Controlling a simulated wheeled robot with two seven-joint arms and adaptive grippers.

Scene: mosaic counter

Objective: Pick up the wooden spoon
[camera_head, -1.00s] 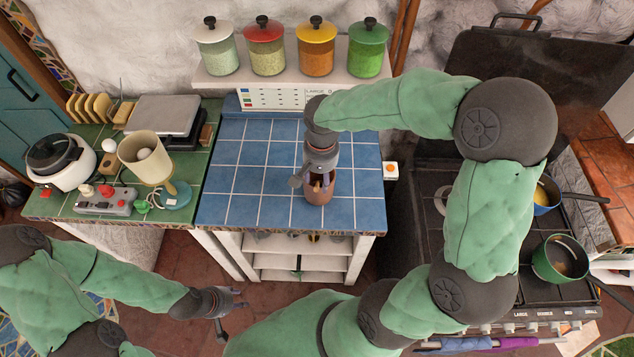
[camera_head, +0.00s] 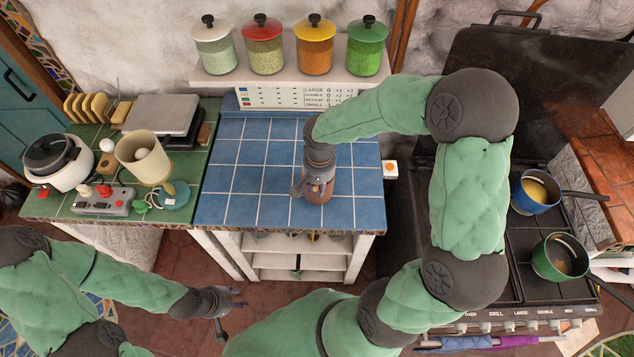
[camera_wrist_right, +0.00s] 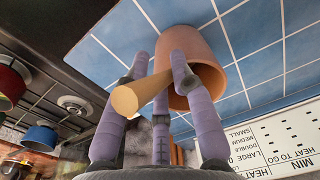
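The wooden spoon shows in the right wrist view as a round, pale handle (camera_wrist_right: 132,98) sticking out of a terracotta pot (camera_wrist_right: 207,62). The pot (camera_head: 319,193) stands near the front of the blue tiled counter, partly covered by my right gripper. My right gripper (camera_head: 314,187) points down over the pot. In the wrist view its purple fingers (camera_wrist_right: 159,65) are spread on both sides of the handle, with a gap between the tips; firm contact cannot be told. The spoon's head is hidden in the pot. My left gripper (camera_head: 236,312) is open and empty, low in front of the counter.
The blue counter (camera_head: 250,165) is otherwise clear. Several spice jars (camera_head: 314,50) stand on the shelf behind. A cream cup (camera_head: 144,160) and a rice cooker (camera_head: 58,165) stand on the green counter at left. Blue (camera_head: 535,193) and green pots (camera_head: 560,257) sit on the stove at right.

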